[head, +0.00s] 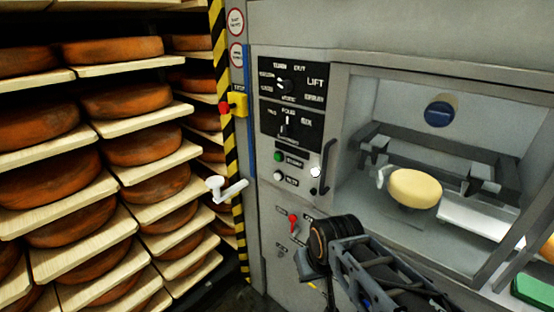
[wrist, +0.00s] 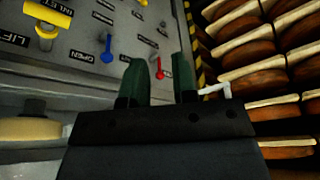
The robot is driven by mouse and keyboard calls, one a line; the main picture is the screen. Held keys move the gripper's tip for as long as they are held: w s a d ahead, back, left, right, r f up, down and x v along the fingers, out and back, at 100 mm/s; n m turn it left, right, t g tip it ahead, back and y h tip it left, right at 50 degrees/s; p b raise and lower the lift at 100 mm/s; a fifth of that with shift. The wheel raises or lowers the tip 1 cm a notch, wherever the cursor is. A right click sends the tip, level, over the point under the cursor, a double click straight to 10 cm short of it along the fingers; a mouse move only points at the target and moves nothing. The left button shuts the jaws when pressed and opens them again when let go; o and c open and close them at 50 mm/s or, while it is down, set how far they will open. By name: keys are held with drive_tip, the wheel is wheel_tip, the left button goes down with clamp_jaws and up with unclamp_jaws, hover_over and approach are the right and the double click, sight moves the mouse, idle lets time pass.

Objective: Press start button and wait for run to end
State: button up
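A round green button (head: 278,156) sits on the grey machine's front in the head view, below the black dial panels. Its small label is too blurred to read. A white button (head: 279,176) is just below it, and another pale, bright button (head: 315,172) is to the right. My gripper (wrist: 160,60) shows in the wrist view with two dark green fingers apart and nothing held between them. It faces the lower panel, with a red lever (wrist: 160,70) seen beyond the gap. In the head view my arm is below and right of the green button, apart from it.
A rack of cheese wheels (head: 145,145) on boards fills the left. A white crank handle (head: 226,189) sticks out beside the striped post. A red lever (head: 293,219) is low on the panel. A pale cheese (head: 414,188) sits in the machine's open bay.

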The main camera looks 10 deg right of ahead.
clamp_jaws()
idle(1.1)
